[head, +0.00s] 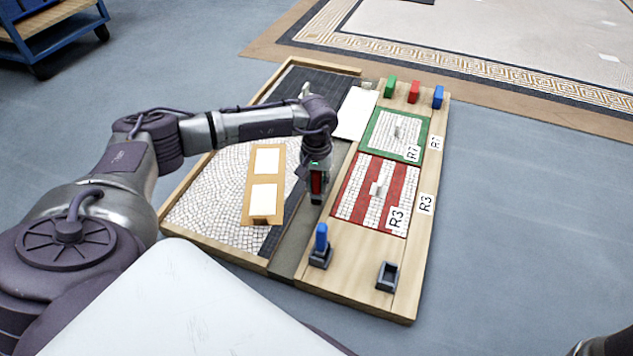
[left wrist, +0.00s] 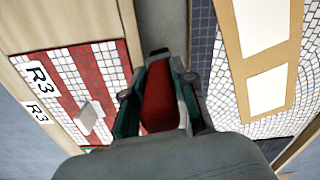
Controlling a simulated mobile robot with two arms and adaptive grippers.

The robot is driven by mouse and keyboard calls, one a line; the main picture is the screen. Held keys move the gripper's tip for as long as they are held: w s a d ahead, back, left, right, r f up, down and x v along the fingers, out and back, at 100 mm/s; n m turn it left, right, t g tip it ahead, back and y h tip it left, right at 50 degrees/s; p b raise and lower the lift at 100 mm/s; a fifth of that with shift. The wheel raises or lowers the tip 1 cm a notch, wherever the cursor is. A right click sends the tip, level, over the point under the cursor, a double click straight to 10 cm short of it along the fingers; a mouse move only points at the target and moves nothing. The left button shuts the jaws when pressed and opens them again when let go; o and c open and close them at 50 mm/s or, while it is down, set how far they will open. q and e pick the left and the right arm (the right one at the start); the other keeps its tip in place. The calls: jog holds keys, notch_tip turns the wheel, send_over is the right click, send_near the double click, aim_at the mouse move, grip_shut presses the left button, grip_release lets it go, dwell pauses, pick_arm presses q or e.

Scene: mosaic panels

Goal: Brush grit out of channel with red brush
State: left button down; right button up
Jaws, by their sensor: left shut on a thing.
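My left gripper (head: 317,190) points down over the grey channel (head: 292,248) between the mosaic bed and the wooden panel board. It is shut on the red brush (head: 317,182), which also shows between the fingers in the left wrist view (left wrist: 160,102). The channel (left wrist: 161,22) runs straight ahead of the brush in that view. The brush's lower end is hidden, so I cannot tell whether it touches the channel floor. I cannot make out grit in the channel.
A blue brush (head: 321,238) stands in a holder near the channel's near end. An empty holder (head: 387,277) is to its right. Red-striped panel R3 (head: 348,190) and green-edged panel R7 (head: 373,128) lie right of the channel. A wooden frame (head: 249,205) lies on the left mosaic.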

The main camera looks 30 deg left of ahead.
pick_arm(q)
jog(key=shift+f+b, duration=0.35)
jog(key=shift+f, duration=0.15)
dwell(0.5)
dwell(0.8)
jog(key=shift+w+a+b, duration=0.2)
jog(key=shift+w+b, duration=0.25)
jog(key=shift+w, duration=0.45)
jog(key=shift+w+a+b, duration=0.2)
jog(key=shift+w+b, duration=0.25)
jog(key=shift+w, duration=0.45)
jog(key=shift+w+a, duration=0.4)
jog(key=shift+w, duration=1.2)
jog(key=shift+w+a, duration=0.35)
jog(key=shift+w, duration=1.25)
jog(key=shift+w+a, duration=0.4)
jog(key=shift+w, duration=1.2)
jog(key=shift+r, duration=0.2)
jog(key=shift+r+p, duration=1.6)
jog(key=shift+r, duration=0.75)
